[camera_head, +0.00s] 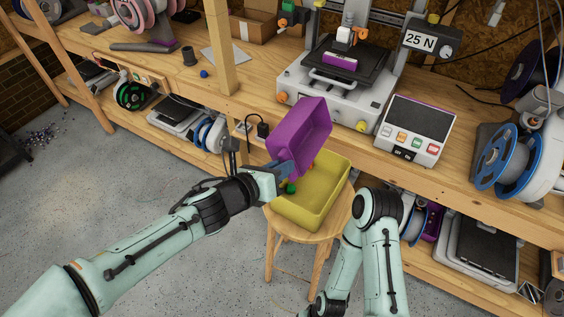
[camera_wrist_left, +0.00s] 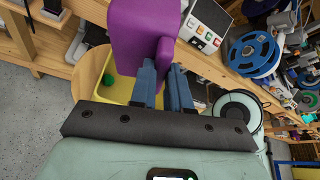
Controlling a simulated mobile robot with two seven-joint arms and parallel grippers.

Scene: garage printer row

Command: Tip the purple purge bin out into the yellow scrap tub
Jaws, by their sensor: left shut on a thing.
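The purple purge bin (camera_head: 300,138) is tilted on its side above the yellow scrap tub (camera_head: 312,206), its opening turned toward the right and down. The yellow tub stands on a round wooden stool (camera_head: 337,222). A green piece and an orange-red piece show in or over the tub, under the bin. The bin's inside is only partly visible. My right arm is at lower centre; its fingertips are not clear.
The wooden bench edge runs close behind the bin. On the bench stand a printer (camera_head: 330,100) with a purple block on its bed, a control box (camera_head: 414,128) and a blue spool (camera_head: 498,160). Lower shelves hold spools and machines. Concrete floor is open at left.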

